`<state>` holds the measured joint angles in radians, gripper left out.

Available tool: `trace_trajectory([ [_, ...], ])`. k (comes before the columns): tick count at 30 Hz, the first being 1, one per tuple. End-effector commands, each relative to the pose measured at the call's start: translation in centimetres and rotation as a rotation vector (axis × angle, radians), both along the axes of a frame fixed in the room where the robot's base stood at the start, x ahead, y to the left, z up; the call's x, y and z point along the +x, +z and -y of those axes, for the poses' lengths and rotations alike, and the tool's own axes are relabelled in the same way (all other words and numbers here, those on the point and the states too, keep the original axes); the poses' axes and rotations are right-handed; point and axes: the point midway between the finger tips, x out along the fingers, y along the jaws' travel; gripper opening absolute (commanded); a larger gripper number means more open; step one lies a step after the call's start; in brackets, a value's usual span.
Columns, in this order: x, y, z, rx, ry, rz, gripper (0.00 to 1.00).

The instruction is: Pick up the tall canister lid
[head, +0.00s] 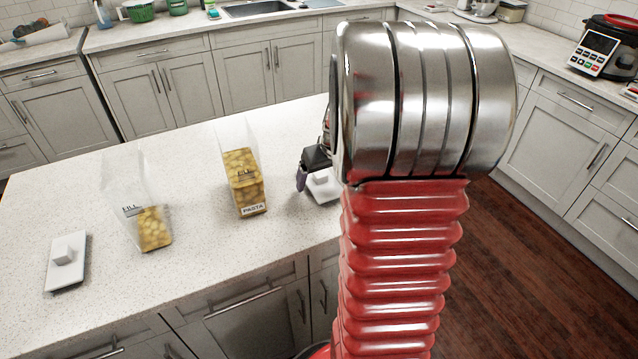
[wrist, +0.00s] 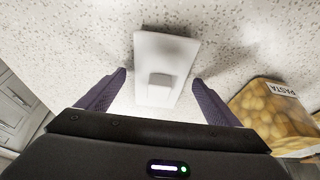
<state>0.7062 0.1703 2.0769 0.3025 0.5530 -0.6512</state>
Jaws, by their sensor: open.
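Two white lids with square knobs lie on the speckled island counter. One lid (head: 322,187) is beside my gripper (head: 308,172), partly hidden by my arm. The same lid shows in the wrist view (wrist: 165,52), lying lengthwise between the spread purple fingers of my gripper (wrist: 159,78). Its raised knob sits midway between the fingers, and I see no contact. The other lid (head: 67,265) lies at the counter's left end. I cannot tell from looks alone which lid belongs to the tall canister. My gripper is open and empty.
A clear canister marked PASTA (head: 243,185) stands left of my gripper and shows close on the right in the wrist view (wrist: 275,112). Another clear, partly filled canister (head: 150,220) stands further left. The counter between them is clear. Cabinets (head: 270,75) line the back.

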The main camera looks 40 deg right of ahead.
Motion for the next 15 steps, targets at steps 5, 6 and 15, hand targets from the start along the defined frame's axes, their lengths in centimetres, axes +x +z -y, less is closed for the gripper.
trace_trajectory([
  [5, -0.03, 0.01, 0.0, 0.0, 0.0, 0.0, 0.86],
  [6, -0.03, 0.01, 0.01, 0.0, 0.0, 0.0, 0.86],
  [15, -0.04, 0.02, 0.03, 0.0, 0.0, 0.0, 0.79],
])
